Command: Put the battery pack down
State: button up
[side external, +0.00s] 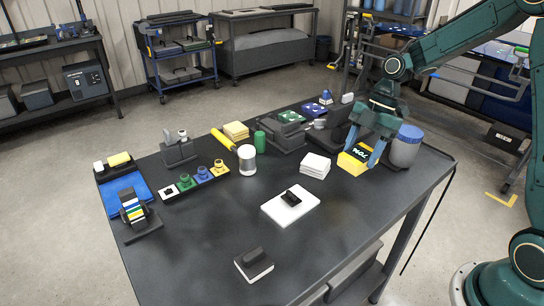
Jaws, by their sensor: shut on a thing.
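My gripper (364,150) is at the right part of the dark table, fingers pointing down. It is shut on a yellow block with a dark, white-marked top, which looks like the battery pack (350,165). The pack sits low, close to the table top. I cannot tell whether its underside touches the table. The fingers hide part of its top and far side.
A blue-lidded grey jar (405,148) stands just right of my gripper. A stack of white cards (315,166) is just left of the pack. A white board (290,206) bears a black piece. The table's front right (350,225) is clear.

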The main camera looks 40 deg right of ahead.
jog(key=shift+f, duration=0.95)
jog(key=shift+f, duration=2.1)
jog(key=shift+f, duration=0.2)
jog(key=o, duration=1.2)
jog(key=shift+r, duration=0.15)
jog(key=v, duration=1.2)
